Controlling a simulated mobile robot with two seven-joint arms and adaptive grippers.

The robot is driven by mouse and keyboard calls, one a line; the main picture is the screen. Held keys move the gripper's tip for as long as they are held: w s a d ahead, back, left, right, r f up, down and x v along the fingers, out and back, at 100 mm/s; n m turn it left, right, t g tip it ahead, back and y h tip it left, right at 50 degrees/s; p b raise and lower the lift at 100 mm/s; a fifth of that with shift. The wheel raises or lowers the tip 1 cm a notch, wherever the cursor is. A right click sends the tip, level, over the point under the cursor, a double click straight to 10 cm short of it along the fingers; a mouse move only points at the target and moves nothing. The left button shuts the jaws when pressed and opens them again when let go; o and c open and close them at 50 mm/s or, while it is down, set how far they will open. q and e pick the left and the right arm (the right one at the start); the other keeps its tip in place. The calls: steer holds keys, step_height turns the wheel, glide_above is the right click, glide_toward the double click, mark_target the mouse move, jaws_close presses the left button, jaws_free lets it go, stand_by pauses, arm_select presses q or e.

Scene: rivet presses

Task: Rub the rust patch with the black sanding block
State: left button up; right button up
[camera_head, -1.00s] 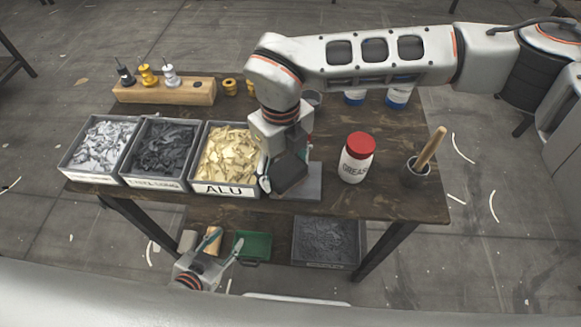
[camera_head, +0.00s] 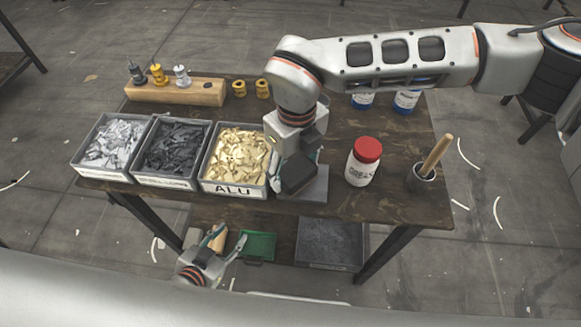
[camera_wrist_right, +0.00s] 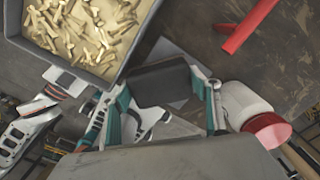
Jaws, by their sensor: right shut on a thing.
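My right gripper (camera_head: 294,171) is shut on the black sanding block (camera_head: 299,173) at the table's front, just right of the ALU bin. In the right wrist view the block (camera_wrist_right: 160,82) sits between the teal-edged fingers. A flat grey plate (camera_head: 316,188) lies under and beside the block; I cannot tell whether they touch. No rust patch can be made out; the gripper and block cover part of the plate. My left gripper (camera_head: 224,243) is open and empty, low in front of the table, with its fingers spread.
Bins of silver, dark and gold pieces (camera_head: 262,191) stand left of the plate. A red-lidded grease jar (camera_head: 363,163) and a cup with a wooden handle (camera_head: 421,178) stand to the right. A red bar (camera_wrist_right: 248,27) lies on the table. Blue-labelled containers (camera_head: 405,101) stand behind.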

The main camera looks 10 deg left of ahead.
mark_target(314, 169)
steer(key=shift+w+d+f, duration=0.1)
steer(key=shift+d+f, duration=0.05)
steer(key=shift+d, duration=0.4)
steer(key=shift+d+f, duration=0.1)
steer(key=shift+d, duration=1.45)
steer(key=shift+p, duration=0.35)
steer(key=shift+r+p, duration=1.4)
steer(key=shift+r, duration=1.55)
steer(key=shift+r, duration=0.15)
steer(key=shift+r+p, duration=0.4)
steer(key=shift+r, duration=1)
